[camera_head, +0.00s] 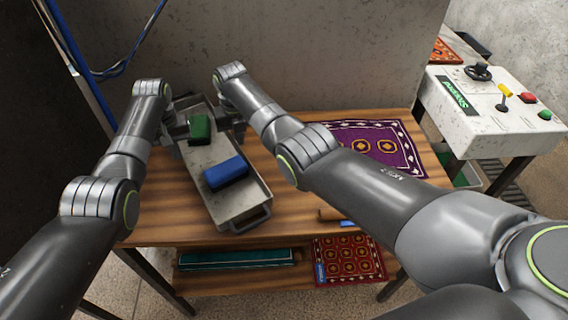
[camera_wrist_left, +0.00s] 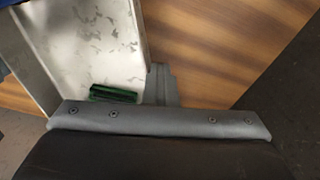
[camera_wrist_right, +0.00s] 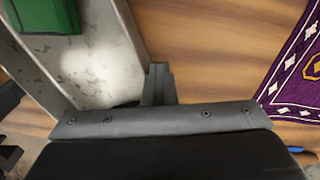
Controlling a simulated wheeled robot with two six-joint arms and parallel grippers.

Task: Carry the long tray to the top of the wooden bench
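The long tray (camera_head: 240,204) is a grey metal tray with a handle at its near end, over the wooden bench (camera_head: 290,215). I cannot tell whether it rests on the top or hangs just above it. It holds a green block (camera_head: 199,129) and a blue block (camera_head: 226,172). My left gripper (camera_head: 176,146) is at its left side near the far end, its fingers together at the wall (camera_wrist_left: 139,40). My right gripper (camera_head: 237,124) is at the opposite side, fingers together at that wall (camera_wrist_right: 132,38). Both look shut on the tray; the fingertips are partly hidden.
A purple patterned rug (camera_head: 372,145) lies on the right of the bench top. A small brush (camera_head: 335,216) lies near its front edge. The lower shelf holds a teal item (camera_head: 238,258) and a red rug (camera_head: 350,260). A control panel (camera_head: 500,105) stands at right.

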